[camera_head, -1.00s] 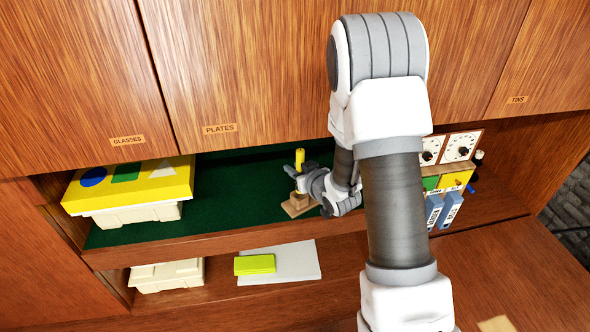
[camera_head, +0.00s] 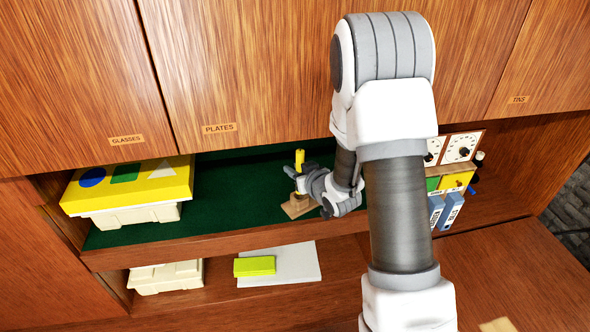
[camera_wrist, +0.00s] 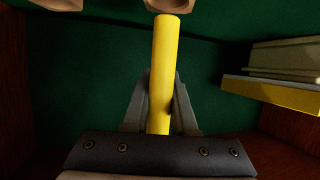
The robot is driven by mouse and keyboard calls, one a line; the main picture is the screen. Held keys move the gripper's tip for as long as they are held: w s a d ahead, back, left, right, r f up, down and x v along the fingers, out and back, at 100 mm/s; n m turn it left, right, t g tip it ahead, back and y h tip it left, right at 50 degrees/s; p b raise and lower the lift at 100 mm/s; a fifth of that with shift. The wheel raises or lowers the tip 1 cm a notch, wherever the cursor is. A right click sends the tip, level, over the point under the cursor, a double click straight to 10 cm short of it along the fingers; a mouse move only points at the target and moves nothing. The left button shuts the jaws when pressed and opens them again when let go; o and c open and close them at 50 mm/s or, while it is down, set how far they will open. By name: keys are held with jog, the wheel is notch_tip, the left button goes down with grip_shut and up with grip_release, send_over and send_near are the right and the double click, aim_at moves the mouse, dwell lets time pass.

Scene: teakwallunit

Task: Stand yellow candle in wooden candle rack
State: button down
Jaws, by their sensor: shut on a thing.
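The yellow candle (camera_head: 299,159) stands about upright over the wooden candle rack (camera_head: 298,208) on the green shelf. My gripper (camera_head: 296,182) is shut on it, reaching in from the right. In the wrist view the candle (camera_wrist: 162,65) runs between the fingers of my gripper (camera_wrist: 161,85). Its far end overlaps a round wooden cup of the rack (camera_wrist: 168,4) at the top edge. I cannot tell whether that end is inside the cup or only in front of it. A second cup (camera_wrist: 60,3) shows at the upper left. My gripper hides part of the rack in the head view.
A yellow shape-sorter lid on a cream box (camera_head: 135,212) is on the shelf to the left. Blue binders (camera_head: 443,210) and dial panels (camera_head: 460,148) are at the right. Cupboard doors (camera_head: 250,70) hang above. Green shelf (camera_head: 235,200) is bare left of the rack.

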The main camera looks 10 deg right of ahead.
jog(key=shift+f+b, duration=2.35)
jog(key=shift+b, duration=0.15)
jog(key=c, duration=0.6)
grip_release()
jog(key=shift+c, duration=0.2)
jog(key=shift+s+r, duration=0.15)
